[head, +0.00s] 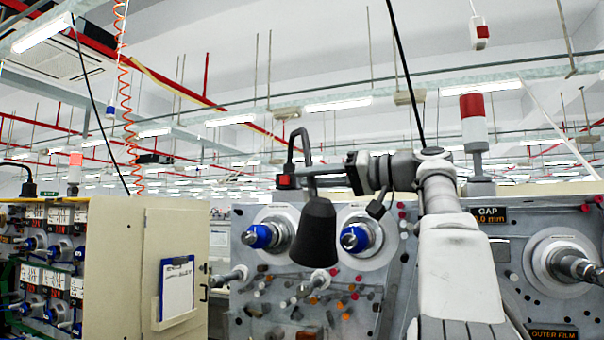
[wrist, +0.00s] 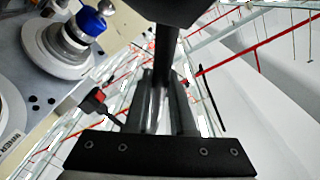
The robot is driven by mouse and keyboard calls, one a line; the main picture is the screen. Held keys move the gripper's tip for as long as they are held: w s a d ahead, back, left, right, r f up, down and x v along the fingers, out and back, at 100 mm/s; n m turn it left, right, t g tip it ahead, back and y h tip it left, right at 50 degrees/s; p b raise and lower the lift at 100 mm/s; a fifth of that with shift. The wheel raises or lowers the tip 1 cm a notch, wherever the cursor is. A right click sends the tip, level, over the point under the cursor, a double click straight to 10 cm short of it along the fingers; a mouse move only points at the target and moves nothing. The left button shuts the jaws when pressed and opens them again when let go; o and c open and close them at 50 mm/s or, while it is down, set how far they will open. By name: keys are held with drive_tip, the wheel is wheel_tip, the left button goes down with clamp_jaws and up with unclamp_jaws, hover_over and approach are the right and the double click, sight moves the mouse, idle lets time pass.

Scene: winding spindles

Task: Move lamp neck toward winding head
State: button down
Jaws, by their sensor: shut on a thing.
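The black lamp has a cone shade (head: 314,235) that hangs in front of the winding machine, between two winding heads. Its thin curved neck (head: 298,140) rises above the shade. My gripper (head: 312,171) reaches in from the right and is shut on the neck. In the wrist view the dark neck (wrist: 163,60) runs between my gripper's fingers (wrist: 163,98), with part of the shade (wrist: 165,8) at the top edge. The left winding head (head: 262,236) and the right winding head (head: 358,237) have blue collars; one head also shows in the wrist view (wrist: 88,24).
A large metal spindle (head: 575,266) sticks out at the far right. A red-and-white signal light (head: 474,120) stands behind my arm. A beige cabinet (head: 130,255) with a clipboard (head: 177,287) stands at the left. Several small knobs and rollers project below the winding heads.

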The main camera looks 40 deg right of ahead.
drive_tip(key=shift+s+d, duration=0.15)
drive_tip(key=shift+d, duration=0.15)
drive_tip(key=c, duration=0.8)
unclamp_jaws()
drive_tip(key=shift+o, duration=0.2)
drive_tip(key=shift+s, duration=0.1)
drive_tip(key=p+v, duration=0.1)
drive_tip(key=v, duration=1.6)
drive_tip(key=shift+d, duration=0.2)
